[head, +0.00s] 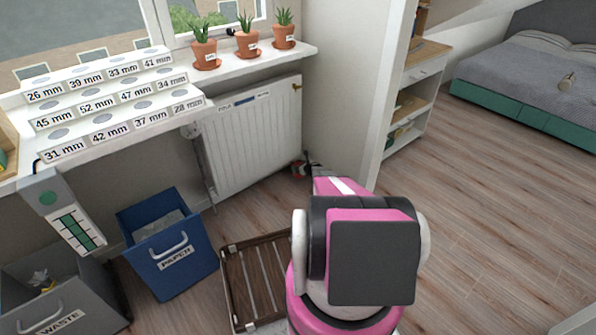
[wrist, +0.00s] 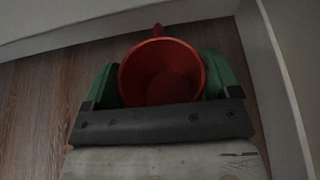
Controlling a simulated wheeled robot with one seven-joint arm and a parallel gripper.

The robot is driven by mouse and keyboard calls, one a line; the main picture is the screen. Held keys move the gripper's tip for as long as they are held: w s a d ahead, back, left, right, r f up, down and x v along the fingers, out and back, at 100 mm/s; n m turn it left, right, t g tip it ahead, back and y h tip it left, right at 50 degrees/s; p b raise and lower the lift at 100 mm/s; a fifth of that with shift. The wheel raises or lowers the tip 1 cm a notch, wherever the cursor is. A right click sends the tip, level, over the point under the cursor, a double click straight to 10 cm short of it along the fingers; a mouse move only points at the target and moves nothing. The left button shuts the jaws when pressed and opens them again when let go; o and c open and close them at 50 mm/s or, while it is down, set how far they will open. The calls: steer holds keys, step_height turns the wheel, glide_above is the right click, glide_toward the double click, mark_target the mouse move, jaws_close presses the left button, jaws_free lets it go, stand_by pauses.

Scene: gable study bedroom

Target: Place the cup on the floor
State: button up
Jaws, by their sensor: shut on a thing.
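The red cup (wrist: 163,74) is between the two green fingers of my gripper (wrist: 162,82) in the wrist view. The gripper is shut on it. I look into the cup's open mouth, and its handle points to the top of the picture. The wooden floor (wrist: 40,110) shows beyond it. I cannot tell whether the cup touches the floor.
A white radiator (head: 250,130) and a wall end (head: 350,90) stand close to the gripper. A brown slatted crate (head: 232,285), a blue paper bin (head: 190,265) and a grey waste bin (head: 85,305) stand at left. Open floor (head: 490,210) lies at right.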

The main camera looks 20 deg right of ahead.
steer(key=shift+w+a, duration=0.15)
steer(key=shift+w, duration=0.3)
steer(key=f, duration=0.3)
steer(key=shift+w+f, duration=0.1)
steer(key=shift+w, duration=0.15)
steer(key=shift+s+a+f, duration=0.1)
steer(key=shift+f, duration=0.05)
steer(key=shift+f, duration=0.15)
steer(key=o, duration=1.2)
steer(key=shift+c, duration=0.2)
